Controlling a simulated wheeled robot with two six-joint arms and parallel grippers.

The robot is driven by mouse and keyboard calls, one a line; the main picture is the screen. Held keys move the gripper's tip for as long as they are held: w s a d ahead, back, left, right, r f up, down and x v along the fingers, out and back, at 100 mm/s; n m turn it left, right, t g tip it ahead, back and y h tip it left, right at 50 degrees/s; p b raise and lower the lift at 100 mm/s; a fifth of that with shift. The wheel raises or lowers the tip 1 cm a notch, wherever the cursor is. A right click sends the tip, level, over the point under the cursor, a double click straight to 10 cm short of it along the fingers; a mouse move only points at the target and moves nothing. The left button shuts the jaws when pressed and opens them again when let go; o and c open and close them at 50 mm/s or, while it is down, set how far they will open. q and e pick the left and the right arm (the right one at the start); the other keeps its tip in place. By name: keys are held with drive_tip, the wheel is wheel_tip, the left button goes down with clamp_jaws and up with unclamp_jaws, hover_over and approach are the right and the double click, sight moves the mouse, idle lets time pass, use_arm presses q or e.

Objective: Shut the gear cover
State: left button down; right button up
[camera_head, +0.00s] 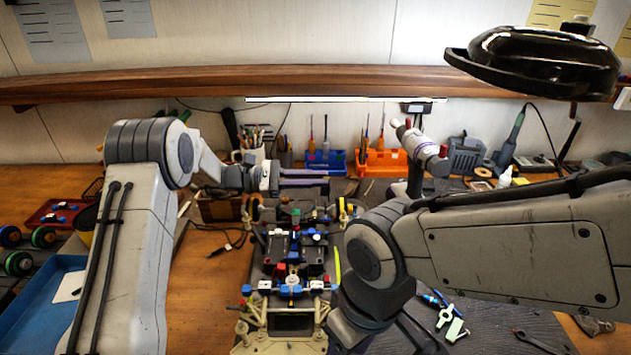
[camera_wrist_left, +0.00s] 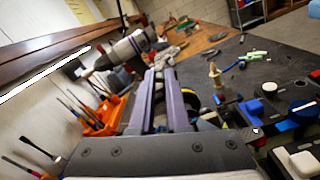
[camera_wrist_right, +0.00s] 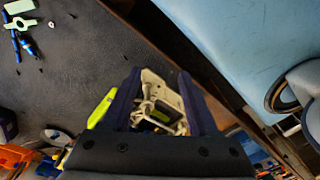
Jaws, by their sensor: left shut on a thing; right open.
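The RC car chassis (camera_head: 290,308) lies lengthwise on the bench, with black, blue and red parts and a tan front end. The tan front end also shows in the right wrist view (camera_wrist_right: 153,85). My left gripper (camera_head: 328,180) reaches in from the left above the car's far end, its fingers pointing right. In the left wrist view (camera_wrist_left: 162,75) its fingers are close together, and what they hold is hard to make out. I cannot clearly pick out the gear cover from the dark parts there. My right gripper (camera_wrist_right: 160,75) is open, with its fingers apart over the car's front end.
Blue (camera_head: 326,161) and orange (camera_head: 380,162) tool bins stand along the back wall. A blue tray (camera_head: 45,305) and wheels lie at the left. A black lamp (camera_head: 540,60) hangs at upper right. Pale green parts (camera_head: 452,325) and a wrench (camera_head: 535,341) lie on the dark mat.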

idle(0.4)
use_arm(q)
drive_tip(key=c, duration=0.9)
unclamp_jaws()
drive_tip(key=shift+a+b, duration=1.2)
drive_tip(key=shift+a, duration=4.05)
